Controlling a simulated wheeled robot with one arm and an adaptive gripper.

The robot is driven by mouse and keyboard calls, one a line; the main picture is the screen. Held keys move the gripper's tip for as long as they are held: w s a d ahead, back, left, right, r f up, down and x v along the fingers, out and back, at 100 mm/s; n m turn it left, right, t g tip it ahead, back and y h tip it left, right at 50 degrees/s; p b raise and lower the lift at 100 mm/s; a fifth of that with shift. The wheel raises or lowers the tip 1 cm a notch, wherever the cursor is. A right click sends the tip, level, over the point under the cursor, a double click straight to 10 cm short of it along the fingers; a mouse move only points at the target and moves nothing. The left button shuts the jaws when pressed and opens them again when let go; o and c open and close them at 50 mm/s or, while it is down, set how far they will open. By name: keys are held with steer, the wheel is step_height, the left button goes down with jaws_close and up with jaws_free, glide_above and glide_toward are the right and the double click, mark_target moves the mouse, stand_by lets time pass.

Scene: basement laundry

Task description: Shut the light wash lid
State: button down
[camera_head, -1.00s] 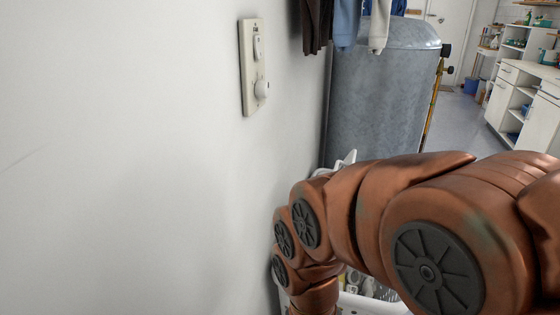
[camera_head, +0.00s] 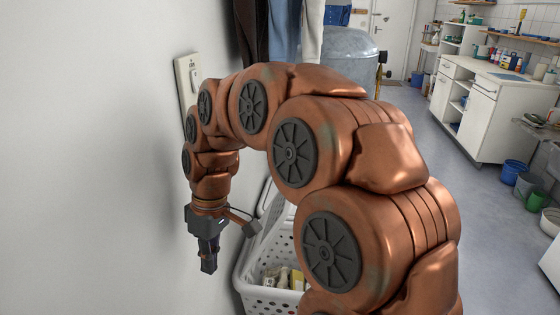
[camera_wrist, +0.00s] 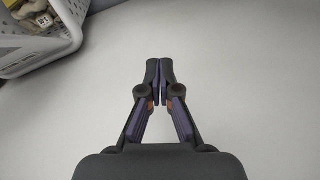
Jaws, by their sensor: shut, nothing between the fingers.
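A white perforated laundry basket (camera_head: 250,290) stands on the floor near the wall, with light-coloured items visible inside, so it is open. A pale raised panel (camera_head: 268,196) at its far side looks like its lid, standing up, and is mostly hidden by my arm. My gripper (camera_head: 208,268) points down between the wall and the basket, to the left of the basket. It is shut and empty. In the wrist view, the fingertips (camera_wrist: 159,68) meet, and a corner of the basket (camera_wrist: 45,52) shows at the top left, apart from the fingers.
The white wall is close on the left, with a switch plate (camera_head: 186,80). Clothes (camera_head: 284,32) hang in front of a grey metal tank (camera_head: 345,60). A white cabinet (camera_head: 480,112) and blue bucket (camera_head: 514,171) stand at the right. The floor between is clear.

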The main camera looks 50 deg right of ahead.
steer(key=w+d+r+n+t+y+p, duration=0.1)
steer(key=w+d+r+p, duration=0.2)
steer(key=w+d+r, duration=0.35)
steer(key=w+d+r+n+t+p, duration=0.1)
steer(key=d+p, duration=0.1)
steer(key=d, duration=0.8)
steer(key=w+d+r+t+p, duration=0.1)
steer(key=d+r+t+p, duration=0.1)
steer(key=d, duration=0.7)
steer(key=w+d+r+n+t+p, duration=0.1)
steer(key=d+p, duration=0.1)
steer(key=d, duration=0.8)
steer(key=p+x, duration=0.3)
steer(key=x, duration=0.7)
steer(key=shift+s+d+f+h, duration=0.25)
steer(key=shift+d+f+h, duration=0.05)
steer(key=shift+d+h, duration=0.1)
steer(key=shift+s+d+f, duration=0.1)
